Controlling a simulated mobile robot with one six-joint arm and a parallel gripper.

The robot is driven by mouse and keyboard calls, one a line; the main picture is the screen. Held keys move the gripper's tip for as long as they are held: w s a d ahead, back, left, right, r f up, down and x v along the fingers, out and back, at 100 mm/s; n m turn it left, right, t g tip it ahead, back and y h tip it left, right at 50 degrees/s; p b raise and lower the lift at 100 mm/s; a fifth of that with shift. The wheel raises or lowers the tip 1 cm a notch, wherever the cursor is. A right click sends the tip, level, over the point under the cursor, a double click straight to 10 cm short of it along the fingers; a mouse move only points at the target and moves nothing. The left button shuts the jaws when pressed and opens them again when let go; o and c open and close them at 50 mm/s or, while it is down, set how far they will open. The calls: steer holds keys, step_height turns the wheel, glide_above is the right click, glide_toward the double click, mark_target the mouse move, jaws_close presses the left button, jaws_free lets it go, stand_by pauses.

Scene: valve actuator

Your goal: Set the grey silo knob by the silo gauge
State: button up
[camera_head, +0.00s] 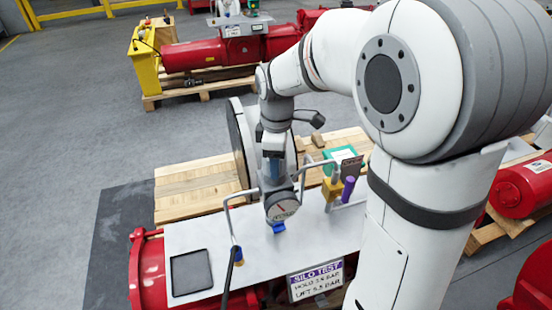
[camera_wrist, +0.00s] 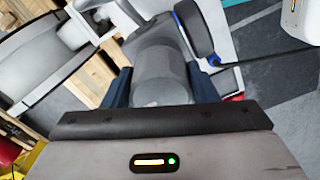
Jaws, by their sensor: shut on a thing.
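The grey silo knob (camera_wrist: 160,72) is a grey cylinder between the two dark blue fingers of my gripper (camera_wrist: 161,88) in the wrist view. The fingers are shut on its sides. In the head view my gripper (camera_head: 273,172) points down onto the top of the grey fitting, and the knob is mostly hidden there. The silo gauge (camera_head: 283,208) is a round white dial with a reddish needle, just below my gripper and facing the camera. Its scale is too small to read. A blue part (camera_head: 278,228) sits under the gauge.
A silo test sign (camera_head: 316,280) hangs on the front of the pale plate (camera_head: 200,238). A dark square tray (camera_head: 191,272) lies at left. Bent pipes, a yellow block (camera_head: 331,190) and a purple cylinder (camera_head: 348,189) stand close by. A large disc (camera_head: 241,145) stands behind.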

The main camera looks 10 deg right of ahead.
steer(key=o, duration=1)
step_height(320, 180, up, 8)
steer(key=shift+f, duration=0.1)
steer(key=s+d+f+m+t, duration=0.1)
steer(key=s+d+m, duration=0.2)
steer(key=s+m, duration=0.2)
steer(key=s+d+f+m+t, duration=0.1)
steer(key=s+d+m, duration=0.2)
steer(key=s+m, duration=0.2)
steer(key=s+d+f+m+t, duration=0.1)
steer(key=s+d+f+m, duration=0.1)
steer(key=s+m, duration=0.3)
steer(key=shift+s+d+f, duration=0.1)
steer(key=shift+s+d, duration=0.45)
steer(key=shift+s, duration=0.35)
